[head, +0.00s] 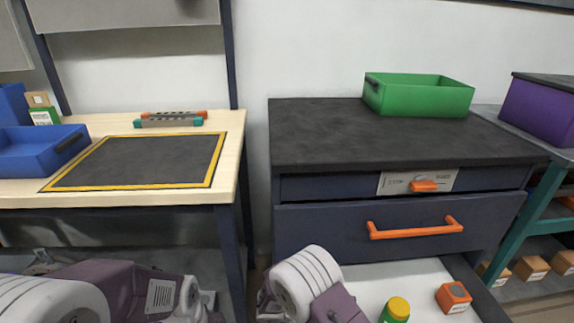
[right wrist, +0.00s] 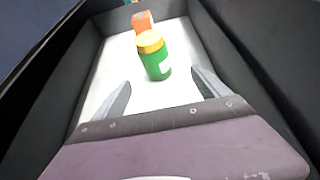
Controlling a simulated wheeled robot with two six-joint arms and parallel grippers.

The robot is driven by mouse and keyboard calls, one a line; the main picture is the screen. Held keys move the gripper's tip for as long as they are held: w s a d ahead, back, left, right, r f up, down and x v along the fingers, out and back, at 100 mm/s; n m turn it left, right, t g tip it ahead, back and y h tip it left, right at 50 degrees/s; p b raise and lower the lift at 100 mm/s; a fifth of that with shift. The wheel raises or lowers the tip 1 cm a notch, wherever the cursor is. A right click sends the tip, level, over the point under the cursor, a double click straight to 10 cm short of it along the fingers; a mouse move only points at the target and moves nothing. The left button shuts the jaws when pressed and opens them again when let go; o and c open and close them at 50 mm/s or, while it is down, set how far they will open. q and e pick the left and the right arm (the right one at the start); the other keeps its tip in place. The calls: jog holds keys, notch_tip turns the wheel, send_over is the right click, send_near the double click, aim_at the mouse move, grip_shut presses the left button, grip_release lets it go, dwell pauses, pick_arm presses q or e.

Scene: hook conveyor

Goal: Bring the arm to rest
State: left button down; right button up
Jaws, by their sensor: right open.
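My right gripper (right wrist: 160,95) is open in the right wrist view, with its two fingers apart over an open drawer. A green jar with a yellow lid (right wrist: 154,55) stands upright in the drawer beyond the fingertips, apart from them as far as I can tell. The jar also shows at the bottom of the head view (head: 395,310). My right arm comes in at the bottom middle of the head view, and its gripper is out of that picture. My left arm lies at the bottom left, and I cannot make out its fingertips.
The open drawer (head: 384,280) also holds an orange box (head: 453,297). Above it are a shut drawer with an orange handle (head: 415,228) and a dark cabinet top (head: 330,130) with a green bin (head: 425,97). A workbench (head: 225,185) with a blue tray (head: 40,150) stands left.

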jog(key=s+r+m+y+p, duration=0.3)
jog(key=s+r+m+y, duration=0.85)
jog(key=m, duration=0.85)
pick_arm(q)
notch_tip(320, 180, up, 39)
jog(key=p, duration=3.6)
jog(key=shift+d, duration=0.45)
pick_arm(e)
notch_tip(320, 180, up, 34)
jog(key=w+y, duration=0.1)
jog(key=shift+w+d+n, duration=0.2)
jog(key=shift+d+n, duration=0.1)
jog(key=shift+d, duration=0.05)
jog(key=shift+f+y, duration=0.15)
jog(key=shift+y, duration=0.1)
